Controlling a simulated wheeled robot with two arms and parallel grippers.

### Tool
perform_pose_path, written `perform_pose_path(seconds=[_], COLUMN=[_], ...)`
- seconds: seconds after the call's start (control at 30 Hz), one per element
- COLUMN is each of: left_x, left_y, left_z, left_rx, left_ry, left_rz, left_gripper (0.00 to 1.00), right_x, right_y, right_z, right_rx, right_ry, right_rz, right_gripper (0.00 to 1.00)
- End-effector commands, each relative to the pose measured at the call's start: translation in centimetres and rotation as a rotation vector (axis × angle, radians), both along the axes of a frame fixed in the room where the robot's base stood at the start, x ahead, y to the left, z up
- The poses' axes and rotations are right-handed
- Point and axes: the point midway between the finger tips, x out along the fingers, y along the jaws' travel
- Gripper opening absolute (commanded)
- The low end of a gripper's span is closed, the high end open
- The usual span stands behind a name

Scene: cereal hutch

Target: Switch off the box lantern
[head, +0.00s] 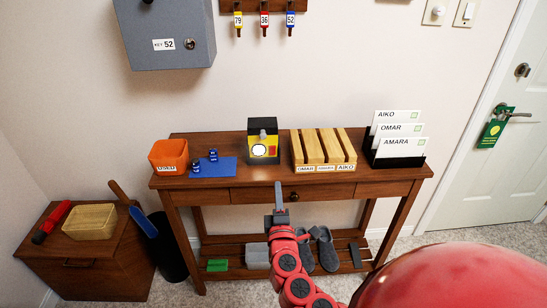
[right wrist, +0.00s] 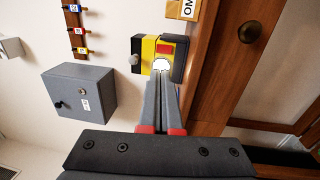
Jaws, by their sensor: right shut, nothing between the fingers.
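The box lantern (head: 263,141) is yellow and black and stands upright at the back of the table. Its round white lens faces the front and looks bright; a red patch is at the right of its face. In the right wrist view the lantern (right wrist: 145,47) appears beyond my fingertips, with its red patch and a grey knob visible. My right gripper (head: 279,188) is shut and empty, in front of the table's front edge and below the lantern in the picture. Its fingers (right wrist: 162,82) overlap the lens edge in the wrist view; contact is not evident. My left gripper is not in view.
On the table (head: 225,182) are an orange bin (head: 168,155), a blue mat (head: 214,170) with small blue items, a wooden slotted rack (head: 323,150) and a card holder (head: 397,160). A grey key box (head: 165,35) hangs above left. A low chest (head: 85,270) stands left.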

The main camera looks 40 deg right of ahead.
Motion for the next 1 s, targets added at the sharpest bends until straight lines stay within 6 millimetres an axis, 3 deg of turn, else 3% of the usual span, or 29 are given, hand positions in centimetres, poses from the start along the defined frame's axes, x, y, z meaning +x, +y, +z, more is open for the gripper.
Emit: perform_pose_path(seconds=[0.23,0.7,1.0], left_x=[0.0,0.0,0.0], left_y=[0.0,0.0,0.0], left_z=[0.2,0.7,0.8], left_rx=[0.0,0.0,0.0], left_ry=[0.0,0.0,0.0], left_rz=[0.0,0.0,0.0], left_gripper=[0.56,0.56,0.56], right_x=[1.3,8.9,11.5], right_y=[-0.8,-5.4,-7.1], right_z=[0.3,1.3,1.6], right_rx=[0.001,0.004,0.001], right_ry=[-0.002,0.0,0.0], right_rz=[-0.002,0.0,0.001], right_gripper=[0.0,0.0,0.0])
